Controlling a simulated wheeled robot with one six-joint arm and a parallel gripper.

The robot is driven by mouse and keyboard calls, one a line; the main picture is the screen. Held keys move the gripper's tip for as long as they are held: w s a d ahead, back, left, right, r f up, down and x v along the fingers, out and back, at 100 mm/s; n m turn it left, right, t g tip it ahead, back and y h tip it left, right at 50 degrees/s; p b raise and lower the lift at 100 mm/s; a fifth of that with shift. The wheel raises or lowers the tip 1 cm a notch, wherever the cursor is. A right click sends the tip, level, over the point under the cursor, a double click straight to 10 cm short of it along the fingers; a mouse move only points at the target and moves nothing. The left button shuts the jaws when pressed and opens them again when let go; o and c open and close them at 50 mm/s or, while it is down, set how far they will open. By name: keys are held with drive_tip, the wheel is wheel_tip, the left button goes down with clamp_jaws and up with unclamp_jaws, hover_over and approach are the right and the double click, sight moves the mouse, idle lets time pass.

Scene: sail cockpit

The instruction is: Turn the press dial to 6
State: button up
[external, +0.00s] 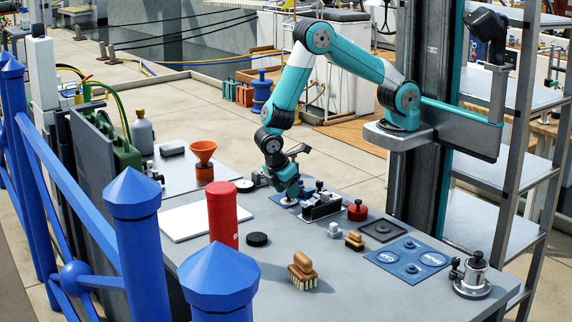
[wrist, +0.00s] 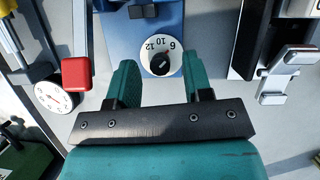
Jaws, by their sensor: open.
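The press dial (wrist: 161,62) is a round white dial on a blue panel (wrist: 135,28) in the wrist view. The numbers 12, 10 and 6 show along its upper edge. Its black knob has a small red mark that appears to point up and right, roughly towards the 6; I cannot tell the exact setting. My gripper (wrist: 160,59) is open, with one teal finger on each side of the dial and a visible gap to the knob. In the external view my gripper (external: 289,190) points down over the blue panel and largely hides the dial.
In the wrist view a red block (wrist: 76,73) and a white gauge (wrist: 55,96) lie left, and a metal bracket (wrist: 288,72) right. In the external view a red cylinder (external: 222,215), an orange funnel (external: 203,153), a brush (external: 302,270) and a red-topped part (external: 357,210) surround the workspace.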

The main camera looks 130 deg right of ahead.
drive_tip(key=b+v, duration=0.1)
drive_tip(key=v, duration=1.6)
drive_tip(key=shift+b, duration=0.4)
drive_tip(key=shift+m, duration=0.6)
drive_tip(key=b+x, duration=0.2)
drive_tip(key=x, duration=1.5)
drive_tip(key=shift+s+f+b, duration=0.1)
drive_tip(key=shift+f+b, duration=0.1)
drive_tip(key=shift+b, duration=0.15)
